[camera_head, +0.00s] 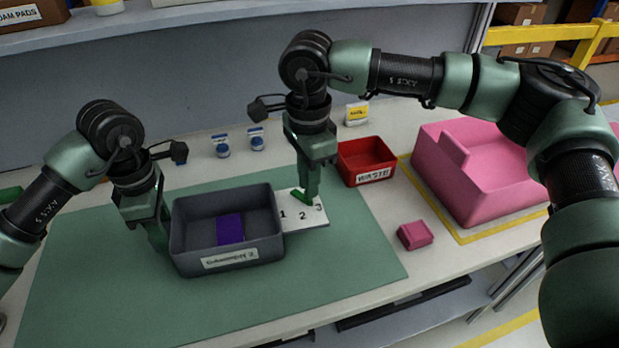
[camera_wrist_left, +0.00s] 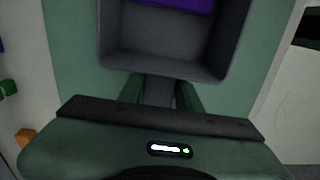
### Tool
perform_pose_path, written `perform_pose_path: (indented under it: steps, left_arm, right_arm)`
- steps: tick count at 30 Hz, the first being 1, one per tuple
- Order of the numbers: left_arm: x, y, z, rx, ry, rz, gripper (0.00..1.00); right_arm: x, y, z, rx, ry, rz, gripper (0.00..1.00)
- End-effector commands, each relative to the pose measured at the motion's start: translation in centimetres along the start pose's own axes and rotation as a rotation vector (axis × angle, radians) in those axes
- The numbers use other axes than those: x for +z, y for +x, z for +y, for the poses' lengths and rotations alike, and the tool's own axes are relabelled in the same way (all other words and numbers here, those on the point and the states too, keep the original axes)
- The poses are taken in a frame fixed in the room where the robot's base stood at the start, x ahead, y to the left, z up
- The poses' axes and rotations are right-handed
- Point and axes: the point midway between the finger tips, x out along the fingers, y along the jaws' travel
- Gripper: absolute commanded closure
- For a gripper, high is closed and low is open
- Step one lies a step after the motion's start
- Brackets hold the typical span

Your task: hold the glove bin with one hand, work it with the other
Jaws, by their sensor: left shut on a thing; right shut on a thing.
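The grey bin (camera_head: 226,262), which I take for the glove bin, sits upright on the green mat with a purple block (camera_head: 230,229) inside. My left gripper (camera_head: 160,240) is shut on the bin's left side; the left wrist view shows its fingers (camera_wrist_left: 160,95) around a grey part by the bin wall (camera_wrist_left: 165,62). A white plate (camera_head: 306,221) marked 1, 2, 3 lies against the bin's right side. My right gripper (camera_head: 310,197) points down at this plate, shut on a small green piece (camera_head: 301,197) near the 3. The fingers partly hide the piece.
A red bin (camera_head: 367,158) stands behind the plate, right of my right gripper. A large pink block (camera_head: 481,183) and a small pink box (camera_head: 415,235) are to the right. Two small jars (camera_head: 239,148) stand at the back. The green mat (camera_head: 330,278) is clear in front.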

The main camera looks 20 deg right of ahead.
Motion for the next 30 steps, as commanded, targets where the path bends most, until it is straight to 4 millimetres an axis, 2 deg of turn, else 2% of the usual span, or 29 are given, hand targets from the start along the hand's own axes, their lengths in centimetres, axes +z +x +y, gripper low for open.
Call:
perform_pose_path:
  steps: [18, 30]
  left_arm:
    - [0.2, 0.0, -0.1, -0.002, 0.008, -0.003, 1.0]
    - [0.2, 0.0, -0.1, -0.002, 0.009, -0.003, 1.0]
  right_arm:
    - [1.6, -0.1, 0.2, -0.007, 0.454, -0.003, 1.0]
    - [2.0, -0.1, 0.1, -0.008, 0.59, -0.005, 1.0]
